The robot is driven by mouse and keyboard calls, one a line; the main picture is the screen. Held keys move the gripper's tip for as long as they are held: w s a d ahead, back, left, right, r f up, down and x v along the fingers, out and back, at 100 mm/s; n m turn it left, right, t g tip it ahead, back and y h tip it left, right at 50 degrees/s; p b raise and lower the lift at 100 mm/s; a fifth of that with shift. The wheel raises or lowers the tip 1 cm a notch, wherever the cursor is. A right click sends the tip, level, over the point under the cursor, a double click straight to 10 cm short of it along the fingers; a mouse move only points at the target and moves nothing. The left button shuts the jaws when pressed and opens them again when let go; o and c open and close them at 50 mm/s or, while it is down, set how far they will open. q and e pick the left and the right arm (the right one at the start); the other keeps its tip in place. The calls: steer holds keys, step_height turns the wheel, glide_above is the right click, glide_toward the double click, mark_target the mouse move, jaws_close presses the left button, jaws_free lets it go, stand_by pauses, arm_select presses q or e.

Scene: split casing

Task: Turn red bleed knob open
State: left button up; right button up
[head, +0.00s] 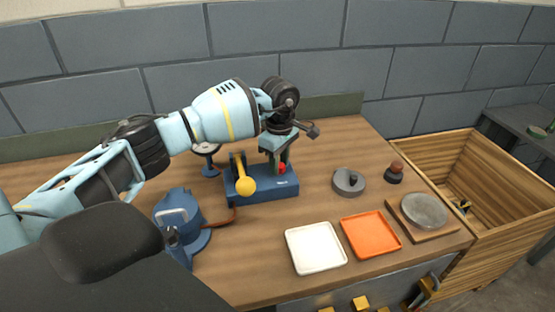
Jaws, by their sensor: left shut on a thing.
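The red bleed knob (281,168) shows as a small red spot on the right part of a blue block (268,190) on the wooden bench. A yellow-ended lever (245,186) stands on the left part of the same block. My left gripper (280,160) points down over the block and is shut on the red knob. Its fingers hide most of the knob, so I cannot tell how far it is turned. My right gripper is not in view.
A blue casing (181,220) with a hose stands left of the block. A white tray (316,248) and an orange tray (370,235) lie in front. A grey disc (348,181), a dark knobbed piece (394,172) and a wooden crate (480,215) are to the right.

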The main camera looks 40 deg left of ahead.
arm_select(q)
steer(key=n+p, duration=0.2)
steer(key=n, duration=0.4)
steer(key=shift+r, duration=0.2)
steer(key=n+p, duration=0.1)
steer(key=n, duration=0.5)
steer(key=n+p, duration=0.1)
steer(key=n, duration=0.4)
steer(key=shift+f+p, duration=0.1)
steer(key=shift+p, duration=0.2)
steer(key=shift+f+n, duration=0.1)
steer(key=shift+n, duration=1.9)
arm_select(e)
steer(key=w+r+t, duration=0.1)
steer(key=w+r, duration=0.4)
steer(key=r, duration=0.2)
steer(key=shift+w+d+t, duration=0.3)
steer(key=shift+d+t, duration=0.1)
arm_select(q)
steer(key=o, duration=1)
steer(key=shift+c, duration=0.2)
steer(key=shift+r, duration=3.95)
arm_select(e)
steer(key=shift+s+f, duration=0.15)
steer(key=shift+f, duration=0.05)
arm_select(q)
steer(key=shift+f, duration=0.1)
